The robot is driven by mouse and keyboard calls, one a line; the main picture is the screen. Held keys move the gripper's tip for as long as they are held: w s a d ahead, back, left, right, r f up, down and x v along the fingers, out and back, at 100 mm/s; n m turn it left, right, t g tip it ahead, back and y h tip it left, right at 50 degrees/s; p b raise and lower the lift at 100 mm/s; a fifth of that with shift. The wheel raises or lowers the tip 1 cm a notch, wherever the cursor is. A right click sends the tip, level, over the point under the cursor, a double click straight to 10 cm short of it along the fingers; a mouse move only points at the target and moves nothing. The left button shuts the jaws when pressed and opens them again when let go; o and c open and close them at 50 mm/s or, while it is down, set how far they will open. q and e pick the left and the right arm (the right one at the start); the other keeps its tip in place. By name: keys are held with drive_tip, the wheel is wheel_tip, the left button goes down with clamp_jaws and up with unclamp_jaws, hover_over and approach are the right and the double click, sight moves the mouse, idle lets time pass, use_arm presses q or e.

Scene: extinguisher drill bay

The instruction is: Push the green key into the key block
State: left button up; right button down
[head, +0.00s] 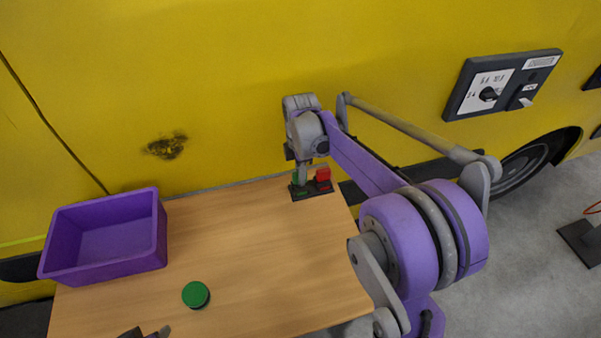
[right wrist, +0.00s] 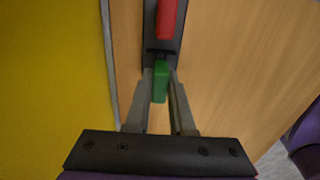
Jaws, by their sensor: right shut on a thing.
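The key block (head: 310,192) is a dark base with a red part (head: 322,174) on it, near the table's back right edge. It also shows at the top of the right wrist view (right wrist: 151,52), with the red part (right wrist: 167,18). The green key (right wrist: 160,82) is between the fingers of my right gripper (right wrist: 161,88), at the near end of the dark base. My right gripper (head: 304,174) points down at the block and is shut on the key. How far the key is in cannot be told. Part of my left gripper (head: 146,333) shows at the bottom edge.
A purple bin (head: 108,262) stands at the table's left. A green round button or disc (head: 196,295) lies on the wooden table (head: 270,260). A yellow vehicle side (head: 230,90) rises close behind the table. The table's middle is clear.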

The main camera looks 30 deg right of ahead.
use_arm(q)
drive_tip(key=shift+s+f+b, duration=0.15)
drive_tip(key=shift+f+b, duration=0.15)
drive_tip(key=shift+f, duration=0.15)
use_arm(e)
drive_tip(key=shift+f, duration=0.65)
drive_tip(key=c, duration=0.7)
unclamp_jaws()
